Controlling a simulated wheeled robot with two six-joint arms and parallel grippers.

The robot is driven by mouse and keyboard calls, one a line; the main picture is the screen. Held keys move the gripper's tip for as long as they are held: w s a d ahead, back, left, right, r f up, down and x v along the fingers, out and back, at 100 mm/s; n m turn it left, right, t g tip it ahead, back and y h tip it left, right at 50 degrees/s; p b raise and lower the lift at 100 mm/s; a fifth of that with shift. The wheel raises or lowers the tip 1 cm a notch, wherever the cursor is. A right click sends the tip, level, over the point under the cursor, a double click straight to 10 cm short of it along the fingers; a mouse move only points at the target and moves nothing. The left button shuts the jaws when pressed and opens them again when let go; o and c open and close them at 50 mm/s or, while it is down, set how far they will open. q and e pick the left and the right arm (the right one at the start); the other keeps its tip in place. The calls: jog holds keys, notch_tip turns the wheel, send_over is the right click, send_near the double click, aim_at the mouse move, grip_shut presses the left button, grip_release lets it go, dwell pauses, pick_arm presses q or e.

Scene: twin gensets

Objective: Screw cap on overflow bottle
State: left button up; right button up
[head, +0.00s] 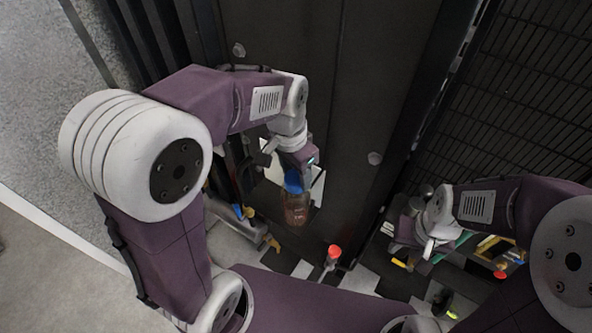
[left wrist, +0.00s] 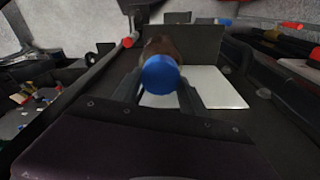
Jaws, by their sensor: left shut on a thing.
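The overflow bottle (head: 296,209) is reddish-brown and translucent, in front of the dark cabinet in the head view. A blue cap (head: 293,181) sits at its top end, and it also shows in the left wrist view (left wrist: 160,74) with the bottle's brown body (left wrist: 160,47) behind it. My left gripper (head: 293,172) is at the cap, and its two fingers show on either side of the cap in the left wrist view. It is shut on the blue cap. How tightly the cap sits on the bottle cannot be seen. My right gripper (head: 414,258) is at the right, apart from the bottle; its fingers are unclear.
A white plate (left wrist: 214,88) lies beside the bottle. A red-topped item (head: 333,252) stands below it in the head view. A dark cabinet panel (head: 345,100) rises behind, and a wire mesh (head: 535,80) stands at the right. Several small coloured items lie near my right gripper.

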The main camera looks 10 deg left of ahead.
pick_arm(q)
jog(key=m, duration=0.3)
jog(key=shift+p, duration=0.35)
jog(key=shift+m, duration=0.8)
jog(key=shift+m+g, duration=0.3)
jog(key=shift+m, duration=0.5)
jog(key=m, duration=0.3)
jog(key=shift+h+p, duration=0.3)
jog(key=shift+p, duration=0.05)
jog(key=o, duration=1.5)
